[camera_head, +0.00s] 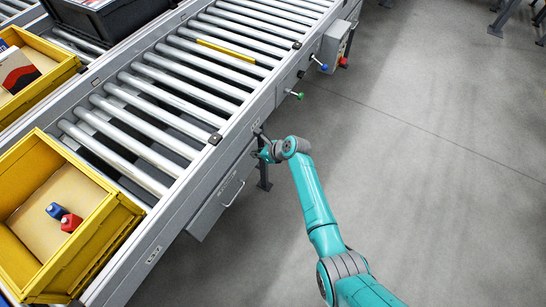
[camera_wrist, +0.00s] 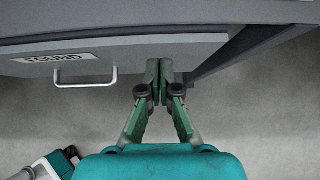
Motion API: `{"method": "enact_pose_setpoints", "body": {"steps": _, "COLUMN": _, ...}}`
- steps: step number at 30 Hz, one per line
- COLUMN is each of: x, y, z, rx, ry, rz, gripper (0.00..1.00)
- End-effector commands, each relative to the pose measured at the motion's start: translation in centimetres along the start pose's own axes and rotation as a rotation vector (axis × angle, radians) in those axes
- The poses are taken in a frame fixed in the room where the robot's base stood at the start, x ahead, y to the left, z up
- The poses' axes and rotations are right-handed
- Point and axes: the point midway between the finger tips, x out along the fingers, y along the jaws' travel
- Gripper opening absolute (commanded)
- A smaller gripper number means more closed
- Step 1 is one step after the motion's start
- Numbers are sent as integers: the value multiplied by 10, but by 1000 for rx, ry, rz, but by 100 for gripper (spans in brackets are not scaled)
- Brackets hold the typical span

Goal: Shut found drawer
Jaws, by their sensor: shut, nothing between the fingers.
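The found drawer (camera_wrist: 110,52) is a grey front with a "FOUND" label and a wire handle (camera_wrist: 86,84) in the wrist view. In the head view the drawer (camera_head: 212,205) sits under the roller conveyor's side, its handle (camera_head: 234,193) toward the floor. It stands out a little from the frame, with a dark gap at its right end in the wrist view. My gripper (camera_wrist: 160,84) is shut and empty, its fingertips at the right part of the drawer front, right of the handle. I cannot tell whether they touch. The head view shows my gripper (camera_head: 262,153) beside the conveyor.
The roller conveyor (camera_head: 160,108) carries a yellow strip (camera_head: 226,52). A yellow bin (camera_head: 105,232) holds a blue and a red item. A control box (camera_head: 334,45) with knobs juts from the conveyor side.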

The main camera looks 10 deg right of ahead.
Motion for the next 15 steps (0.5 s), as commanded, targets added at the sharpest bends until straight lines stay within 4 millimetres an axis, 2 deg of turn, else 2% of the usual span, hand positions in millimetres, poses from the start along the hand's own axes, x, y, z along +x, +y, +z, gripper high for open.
{"method": "enact_pose_setpoints", "body": {"steps": 2, "x": -6, "y": -7, "z": -9, "rx": 5, "ry": 4, "rz": 0, "gripper": 0}}
{"method": "enact_pose_setpoints", "body": {"steps": 15, "x": -81, "y": -6, "z": -12, "rx": 4, "ry": 8, "rz": 1, "gripper": 0}}
